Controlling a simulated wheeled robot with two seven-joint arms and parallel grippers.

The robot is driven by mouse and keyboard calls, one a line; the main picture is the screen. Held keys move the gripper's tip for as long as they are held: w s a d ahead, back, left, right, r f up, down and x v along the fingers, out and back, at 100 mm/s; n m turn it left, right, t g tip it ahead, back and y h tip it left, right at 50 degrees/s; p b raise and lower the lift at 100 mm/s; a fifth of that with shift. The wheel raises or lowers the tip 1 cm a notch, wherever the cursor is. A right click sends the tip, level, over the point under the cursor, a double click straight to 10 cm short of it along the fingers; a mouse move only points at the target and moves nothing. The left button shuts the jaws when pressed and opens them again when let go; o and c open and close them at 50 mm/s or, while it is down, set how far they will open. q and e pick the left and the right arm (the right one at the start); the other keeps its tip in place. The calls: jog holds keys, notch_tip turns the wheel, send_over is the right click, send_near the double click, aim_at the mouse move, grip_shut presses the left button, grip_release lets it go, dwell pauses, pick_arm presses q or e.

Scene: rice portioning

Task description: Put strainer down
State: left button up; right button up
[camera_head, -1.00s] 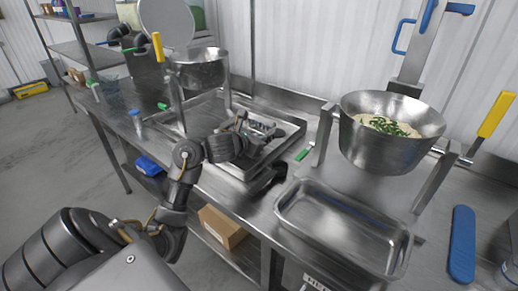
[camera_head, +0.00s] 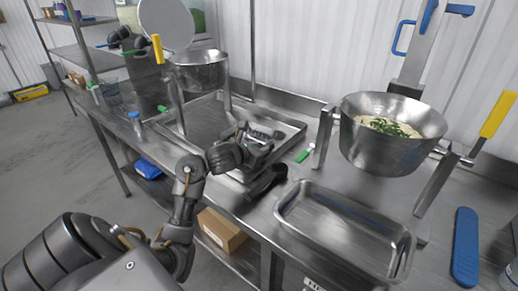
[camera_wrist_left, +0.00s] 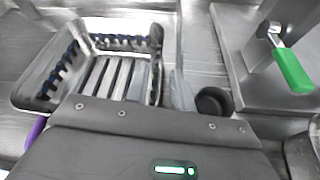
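A metal, strainer-like basket (camera_wrist_left: 60,75) with slots along its sides and grey slats in its bottom lies just beyond my left gripper's body in the left wrist view. In the head view my left gripper (camera_head: 262,145) is over the right part of a shallow metal tray (camera_head: 207,121) on the counter. A shiny piece shows beside it there, mostly hidden by the gripper. The fingertips are not clear in either view, so I cannot tell whether they grip the basket. My right gripper is not in view.
A tilted bowl (camera_head: 392,145) with rice and green bits hangs in a stand at right. An empty metal pan (camera_head: 345,230) lies in front. A green-handled tool (camera_head: 304,155) lies between tray and stand. A blue handle (camera_head: 465,245) lies at far right.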

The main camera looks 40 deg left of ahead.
pick_arm(q)
jog(key=shift+r, duration=0.15)
jog(key=shift+s+r+p, duration=0.2)
jog(key=shift+s+p, duration=0.1)
jog(key=shift+p, duration=0.1)
jog(key=p+v, duration=0.3)
jog(key=v, duration=0.8)
jog(key=shift+s, duration=0.15)
jog(key=shift+s+f, duration=0.1)
